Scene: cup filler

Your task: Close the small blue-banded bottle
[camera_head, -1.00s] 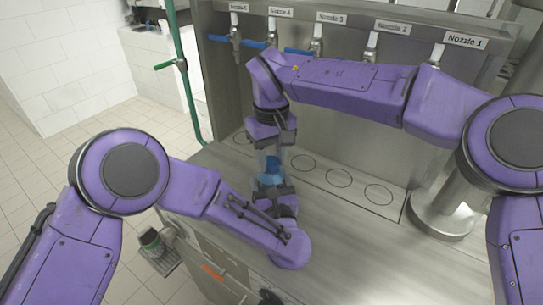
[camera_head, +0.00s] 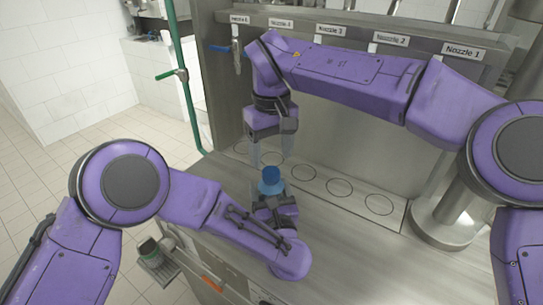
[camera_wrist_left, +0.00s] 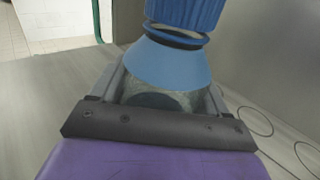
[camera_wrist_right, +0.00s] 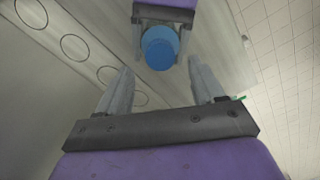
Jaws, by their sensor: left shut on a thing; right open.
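The small blue-banded bottle (camera_head: 268,188) stands upright in my left gripper (camera_head: 274,203). In the left wrist view its blue shoulder band (camera_wrist_left: 168,65) and clear lower body show, with the left fingers shut on either side. A ribbed blue cap (camera_wrist_left: 185,12) sits on the bottle's neck, above a dark ring; a thin pale strip shows under its edge. The cap also shows in the head view (camera_head: 271,174) and from above in the right wrist view (camera_wrist_right: 160,48). My right gripper (camera_head: 272,150) is open and empty just above the cap, its fingers clear of it.
The steel dispenser with labelled nozzles (camera_head: 385,52) stands behind, partly hidden by my right arm. A plate with several marked circles (camera_head: 339,188) runs along its foot. A dark cup with green (camera_head: 148,248) stands on a small shelf at lower left. The counter's right part is clear.

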